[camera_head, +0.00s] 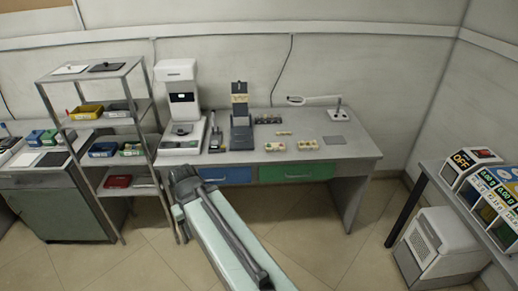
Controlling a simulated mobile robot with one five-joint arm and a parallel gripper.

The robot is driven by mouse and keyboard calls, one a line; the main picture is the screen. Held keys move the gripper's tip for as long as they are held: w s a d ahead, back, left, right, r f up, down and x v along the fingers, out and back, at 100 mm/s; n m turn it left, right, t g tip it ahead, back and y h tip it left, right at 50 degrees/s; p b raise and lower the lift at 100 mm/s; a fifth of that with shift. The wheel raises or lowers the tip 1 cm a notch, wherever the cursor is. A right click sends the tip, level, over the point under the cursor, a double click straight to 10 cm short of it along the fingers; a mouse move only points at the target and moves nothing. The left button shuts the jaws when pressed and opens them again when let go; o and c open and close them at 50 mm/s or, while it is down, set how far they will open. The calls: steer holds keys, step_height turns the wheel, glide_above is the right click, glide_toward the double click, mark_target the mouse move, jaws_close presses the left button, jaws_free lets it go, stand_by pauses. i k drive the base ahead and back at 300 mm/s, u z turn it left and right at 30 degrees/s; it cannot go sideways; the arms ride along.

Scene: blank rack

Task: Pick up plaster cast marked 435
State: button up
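Small cream-coloured pieces, which may be plaster casts, sit on the grey desk (357,148): a left group (275,147), a right group (308,144) and a small one (284,133) behind them. A row of dark small pieces (268,121) lies farther back. No number can be read, so I cannot tell which is marked 435. My pale arm with a dark link runs from the bottom edge up toward the desk's front left. Its dark end (184,178) is near the shelf rack and apart from the pieces. I cannot make out the fingers.
A white machine (178,85) and a dark stand (240,125) are on the desk's left half. A metal rack (88,72) with bins stands left.

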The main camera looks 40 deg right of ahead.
mark_target(275, 147)
steer(key=u, duration=0.15)
steer(key=i, duration=1.65)
steer(key=z, duration=0.1)
